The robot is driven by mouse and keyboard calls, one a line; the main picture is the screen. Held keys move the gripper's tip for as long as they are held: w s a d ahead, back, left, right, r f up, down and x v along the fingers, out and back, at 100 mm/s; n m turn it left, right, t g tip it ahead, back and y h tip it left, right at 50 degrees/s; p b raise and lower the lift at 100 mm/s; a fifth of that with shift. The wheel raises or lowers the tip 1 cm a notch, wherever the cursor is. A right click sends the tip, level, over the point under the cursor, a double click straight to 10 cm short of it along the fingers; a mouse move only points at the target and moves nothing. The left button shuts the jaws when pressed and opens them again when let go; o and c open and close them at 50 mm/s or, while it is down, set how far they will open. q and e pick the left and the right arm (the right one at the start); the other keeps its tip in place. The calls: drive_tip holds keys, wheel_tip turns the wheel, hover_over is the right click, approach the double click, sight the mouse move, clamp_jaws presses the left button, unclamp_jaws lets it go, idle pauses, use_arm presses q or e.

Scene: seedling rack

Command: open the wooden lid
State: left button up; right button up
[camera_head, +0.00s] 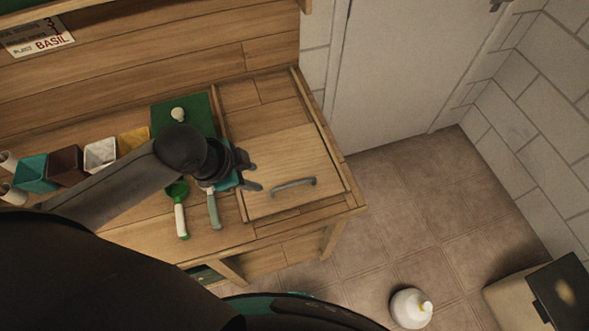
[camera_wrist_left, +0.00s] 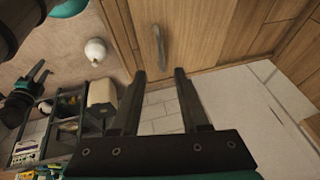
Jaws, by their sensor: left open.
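The wooden lid (camera_head: 290,165) is a flat square panel at the right end of the wooden bench, lying closed in its frame. A grey bar handle (camera_head: 294,184) sits near its front edge. The handle also shows in the left wrist view (camera_wrist_left: 159,46), on the lid (camera_wrist_left: 180,25). My left gripper (camera_head: 257,176) is open and empty, above the left part of the lid, with the handle to its right and apart from it. In the left wrist view its two fingers (camera_wrist_left: 157,88) are spread with nothing between them.
A green mat (camera_head: 196,108) with a white knob-like object lies behind my left wrist. Two hand tools (camera_head: 181,220) lie left of the lid. Several small pots (camera_head: 100,154) line the bench's left. The floor right of the bench is mostly clear.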

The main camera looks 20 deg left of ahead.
sight(280, 187)
use_arm(q)
drive_tip(key=b+x, duration=0.2)
drive_tip(key=x, duration=1.3)
drive_tip(key=shift+a+f, duration=0.1)
use_arm(e)
drive_tip(key=shift+g, duration=0.3)
drive_tip(key=s+a+f, duration=0.2)
drive_tip(key=s, duration=0.1)
drive_tip(key=shift+f, duration=0.25)
drive_tip(key=shift+s, duration=0.1)
use_arm(q)
clamp_jaws()
use_arm(e)
drive_tip(key=shift+s, duration=0.1)
